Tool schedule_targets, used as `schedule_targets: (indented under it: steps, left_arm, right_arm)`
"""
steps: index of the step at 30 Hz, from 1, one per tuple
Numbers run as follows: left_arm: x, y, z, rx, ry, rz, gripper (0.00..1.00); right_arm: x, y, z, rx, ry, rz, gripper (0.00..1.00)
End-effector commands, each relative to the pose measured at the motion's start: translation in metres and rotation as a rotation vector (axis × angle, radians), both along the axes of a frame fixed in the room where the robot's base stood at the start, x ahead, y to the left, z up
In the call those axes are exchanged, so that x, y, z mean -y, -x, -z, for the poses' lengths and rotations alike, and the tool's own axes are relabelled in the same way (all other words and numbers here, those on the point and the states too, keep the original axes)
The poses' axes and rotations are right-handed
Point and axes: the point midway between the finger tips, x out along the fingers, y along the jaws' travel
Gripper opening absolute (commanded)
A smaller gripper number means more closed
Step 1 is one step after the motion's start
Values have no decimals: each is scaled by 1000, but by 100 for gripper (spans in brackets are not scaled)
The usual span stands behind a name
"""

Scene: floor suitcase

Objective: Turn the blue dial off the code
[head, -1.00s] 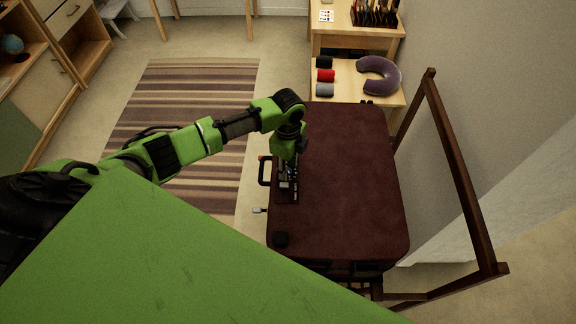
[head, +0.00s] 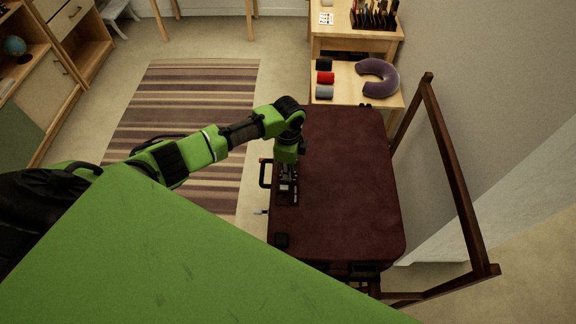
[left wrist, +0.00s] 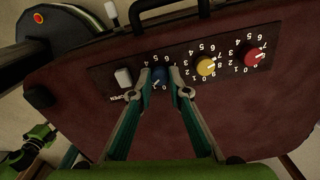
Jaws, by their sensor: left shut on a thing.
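The blue dial (left wrist: 159,78) sits on the dark lock plate of the suitcase, between the fingers of my left gripper (left wrist: 157,82), which is shut on it in the left wrist view. A yellow dial (left wrist: 206,66) and a red dial (left wrist: 254,55) stand in a row to its right, with white numbers around them. A pale latch button (left wrist: 123,77) is to its left. In the head view, my left gripper (head: 287,190) points down at the left edge of the maroon suitcase (head: 350,190) and hides the dials. The numbers by the blue dial are mostly hidden by the fingers.
The suitcase handle (head: 264,173) sticks out on the left. A dark wooden frame (head: 455,175) stands on the right. A low shelf with a purple neck pillow (head: 379,77) is behind the suitcase. A striped rug (head: 190,110) lies on the floor to the left.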

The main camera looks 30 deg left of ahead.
Motion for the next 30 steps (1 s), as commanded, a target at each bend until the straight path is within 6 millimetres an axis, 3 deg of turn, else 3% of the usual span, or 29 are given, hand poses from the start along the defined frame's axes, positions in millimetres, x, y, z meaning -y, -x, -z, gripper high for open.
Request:
schedule_targets:
  steps: [1, 15, 30]
  left_arm:
    - [2, 0, -5, 0, 3, -46, 0]
    - [2, 0, -4, -1, 3, -494, 0]
    - [2, 0, -2, 0, 3, -864, 0]
  right_arm:
    - [1, 0, -10, 0, 1, 0, 40]
    - [1, 0, -47, 1, 1, -1, 40]
    - [0, -1, -71, 2, 0, -1, 40]
